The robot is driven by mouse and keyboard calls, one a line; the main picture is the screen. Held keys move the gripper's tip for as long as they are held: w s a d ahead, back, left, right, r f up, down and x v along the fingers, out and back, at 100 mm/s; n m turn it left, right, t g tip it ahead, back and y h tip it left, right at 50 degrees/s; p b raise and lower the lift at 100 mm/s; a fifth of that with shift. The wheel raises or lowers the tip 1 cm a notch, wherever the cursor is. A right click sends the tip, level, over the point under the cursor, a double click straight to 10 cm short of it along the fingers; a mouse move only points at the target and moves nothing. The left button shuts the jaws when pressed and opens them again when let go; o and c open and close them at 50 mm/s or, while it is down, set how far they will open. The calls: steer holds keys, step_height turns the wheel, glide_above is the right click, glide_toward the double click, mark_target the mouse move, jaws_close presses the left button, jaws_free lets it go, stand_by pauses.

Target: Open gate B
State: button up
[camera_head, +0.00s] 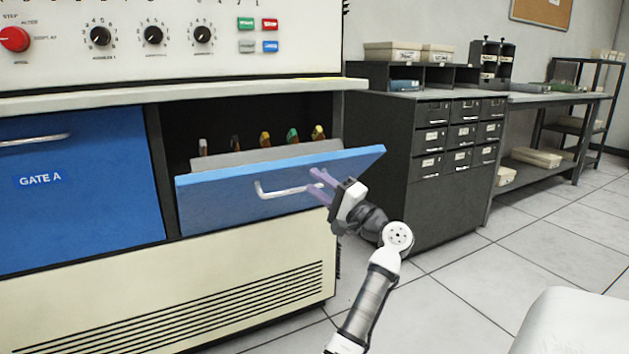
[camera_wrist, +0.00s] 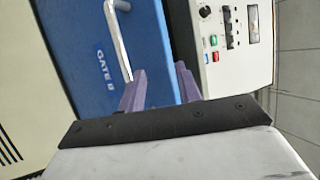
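Gate B (camera_head: 230,205) is a blue panel, hinged down and tilted outward at its top, with a dark compartment showing behind it. Its label reads GATE B in the wrist view (camera_wrist: 105,68). Its silver bar handle (camera_head: 285,191) is on the front face; it also shows in the wrist view (camera_wrist: 119,42). My gripper (camera_head: 314,182) is at the right end of the handle, in front of the panel. Its two purple fingers (camera_wrist: 160,74) are apart, with no object visibly clamped between them. The handle's near end passes close to one finger; whether they touch I cannot tell.
Gate A (camera_head: 80,205), a blue panel with its own handle, is shut at left. Several coloured-tipped items (camera_head: 265,139) stand in the open compartment. A control panel (camera_head: 150,40) with knobs is above. A dark drawer cabinet (camera_head: 425,190) stands at right; the tiled floor is clear.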

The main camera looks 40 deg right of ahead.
steer(key=s+d+f+b, duration=0.1)
steer(key=s+f+b, duration=0.1)
steer(key=s+f, duration=0.3)
steer(key=shift+s+d+f, duration=0.2)
steer(key=shift+d+f, duration=0.15)
steer(key=shift+f, duration=0.1)
stand_by(0.4)
steer(key=shift+r, duration=0.1)
